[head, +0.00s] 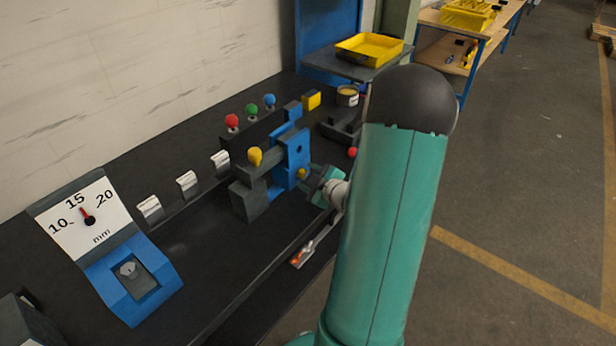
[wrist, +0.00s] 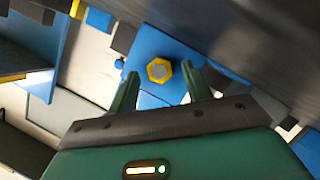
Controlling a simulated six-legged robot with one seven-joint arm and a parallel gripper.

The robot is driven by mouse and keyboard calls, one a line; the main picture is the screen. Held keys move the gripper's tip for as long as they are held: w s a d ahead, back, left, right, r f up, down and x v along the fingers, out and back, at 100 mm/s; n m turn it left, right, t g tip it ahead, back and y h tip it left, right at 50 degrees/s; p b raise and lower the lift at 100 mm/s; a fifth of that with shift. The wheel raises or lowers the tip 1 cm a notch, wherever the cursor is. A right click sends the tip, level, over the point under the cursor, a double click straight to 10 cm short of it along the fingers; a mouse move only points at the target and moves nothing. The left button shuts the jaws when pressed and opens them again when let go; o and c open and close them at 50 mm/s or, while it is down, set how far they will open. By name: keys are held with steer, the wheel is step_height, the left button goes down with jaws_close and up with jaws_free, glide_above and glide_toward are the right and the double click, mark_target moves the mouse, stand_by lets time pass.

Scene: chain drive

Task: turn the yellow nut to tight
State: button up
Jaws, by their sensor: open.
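The yellow nut (wrist: 159,70) is a hexagon with a grey centre, set on the face of a blue block (wrist: 150,42). In the wrist view my gripper (wrist: 160,80) is open, with one green finger on each side of the nut. The right finger looks close to the nut, with a wider gap on the left; I cannot tell whether either touches. In the head view the nut (head: 301,173) is a small yellow spot on the blue block (head: 292,155). My gripper (head: 314,182) is at its right, partly hidden behind my arm.
A yellow knob (head: 255,156) stands on a grey block left of the blue block. Red, green and blue knobs stand behind. A blue gauge (head: 130,270) with a dial is at the left. An orange-handled tool (head: 303,254) lies near the bench's front edge.

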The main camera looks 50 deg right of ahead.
steer(key=shift+w+f, duration=0.1)
steer(key=shift+w, duration=0.15)
steer(key=c, duration=1)
steer(key=shift+d+m+y, duration=0.1)
steer(key=shift+m+y, duration=0.6)
steer(key=shift+m, duration=0.2)
steer(key=m+y, duration=0.2)
steer(key=m, duration=0.1)
steer(key=shift+d+g, duration=0.2)
steer(key=shift+g, duration=0.2)
steer(key=m+y, duration=0.2)
steer(key=m, duration=0.1)
steer(key=m+y, duration=0.1)
steer(key=shift+d+m, duration=0.3)
